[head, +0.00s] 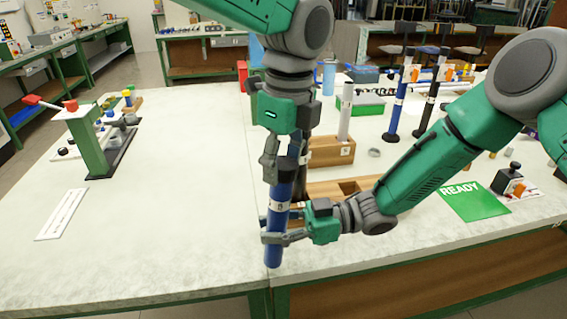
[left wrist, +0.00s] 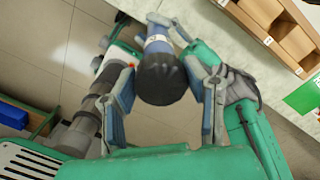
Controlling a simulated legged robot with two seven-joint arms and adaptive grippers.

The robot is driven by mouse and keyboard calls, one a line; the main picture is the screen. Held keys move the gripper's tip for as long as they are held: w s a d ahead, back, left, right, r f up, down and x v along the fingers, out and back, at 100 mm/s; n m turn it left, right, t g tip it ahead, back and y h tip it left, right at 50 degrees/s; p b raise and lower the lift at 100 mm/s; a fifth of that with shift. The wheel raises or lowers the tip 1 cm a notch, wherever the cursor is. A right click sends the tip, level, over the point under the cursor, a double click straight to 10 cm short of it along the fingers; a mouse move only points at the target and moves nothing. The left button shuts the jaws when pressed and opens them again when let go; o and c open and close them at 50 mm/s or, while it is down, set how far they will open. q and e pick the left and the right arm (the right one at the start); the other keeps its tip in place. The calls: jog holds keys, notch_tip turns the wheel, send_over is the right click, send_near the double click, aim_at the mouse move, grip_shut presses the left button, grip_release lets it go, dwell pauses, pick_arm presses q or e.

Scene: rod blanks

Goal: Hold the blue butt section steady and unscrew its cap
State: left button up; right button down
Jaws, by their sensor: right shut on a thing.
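The blue butt section (head: 275,245) stands roughly upright, slightly tilted, near the front edge of the table. My right gripper (head: 272,229) is shut around its lower part. My left gripper (head: 285,167) points down from above, with its fingers on either side of the section's top end. In the left wrist view the dark cap (left wrist: 161,80) sits between the left fingers (left wrist: 168,98), which look spread with gaps beside it. The section's lower length is mostly hidden behind the cap there. The right gripper shows beyond it.
Wooden blocks (head: 332,152) stand right behind the grippers, one holding a grey tube (head: 346,110). A green READY card (head: 474,201) lies at right. A green press-like stand (head: 88,140) and a white strip (head: 61,214) are at left. The left-centre tabletop is clear.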

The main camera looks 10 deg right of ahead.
pick_arm(q)
jog(key=o, duration=0.3)
jog(key=shift+d, duration=0.1)
jog(key=shift+o, duration=0.2)
jog(key=shift+d+r, duration=0.2)
jog(key=shift+r, duration=2.1)
jog(key=shift+c, duration=0.4)
jog(key=shift+s+d+r+m, duration=0.1)
jog(key=shift+d+r+m, duration=0.05)
jog(key=shift+m, duration=0.45)
jog(key=shift+s+d+r+m, duration=0.1)
jog(key=shift+d+m, duration=0.05)
jog(key=shift+m, duration=0.45)
jog(key=shift+s+d+r+m, duration=0.1)
jog(key=shift+d+r+m, duration=0.2)
jog(key=shift+m, duration=0.6)
jog(key=m, duration=0.1)
jog(key=r+m, duration=0.2)
jog(key=m, duration=0.1)
jog(key=shift+w+a, duration=0.2)
jog(key=shift+w, duration=0.05)
jog(key=shift+a+f, duration=0.1)
jog(key=shift+f, duration=0.05)
jog(key=f, duration=0.7)
jog(key=shift+a+f, duration=0.2)
jog(key=shift+a, duration=0.15)
